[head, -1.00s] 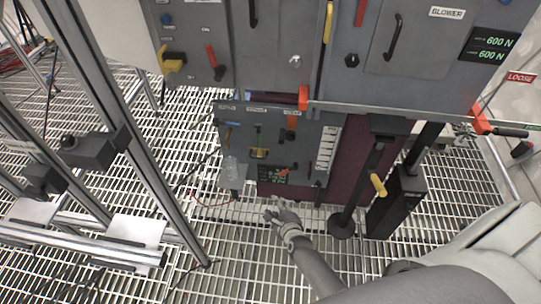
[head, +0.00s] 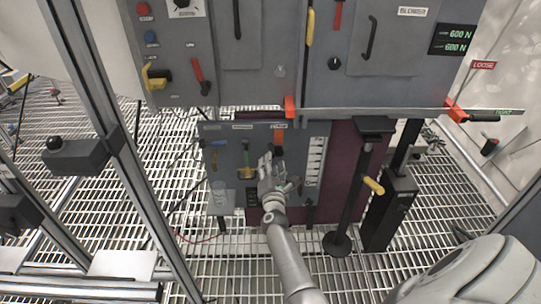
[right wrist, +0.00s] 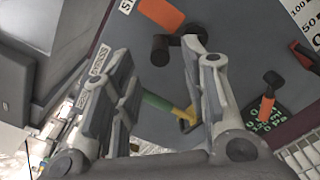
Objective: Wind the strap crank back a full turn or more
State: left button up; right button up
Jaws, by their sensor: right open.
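The strap crank (right wrist: 160,50) is a small black crank below an orange strap piece (right wrist: 160,14) on the grey lower panel. In the right wrist view its black grip appears between the fingertips, and its hub is close to the right-hand finger. My right gripper (head: 271,157) is open in front of the lower panel, with no visible contact on the crank. In the head view the gripper hides most of the crank; the orange strap (head: 279,138) shows just above it. My left gripper is not in view.
A green and yellow lever (right wrist: 165,105) shows beyond the fingers. An orange-handled lever (right wrist: 268,97) sits by a green readout (right wrist: 262,118). A black post with a yellow handle (head: 373,186) stands to the right. The upper cabinet (head: 260,60) overhangs the lower panel.

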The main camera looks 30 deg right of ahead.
aim_at(276, 153)
jog(key=b+x, duration=0.1)
jog(key=x, duration=0.5)
jog(key=shift+w+d, duration=0.15)
jog(key=shift+w, duration=0.15)
grip_shut()
jog(key=shift+f, duration=0.1)
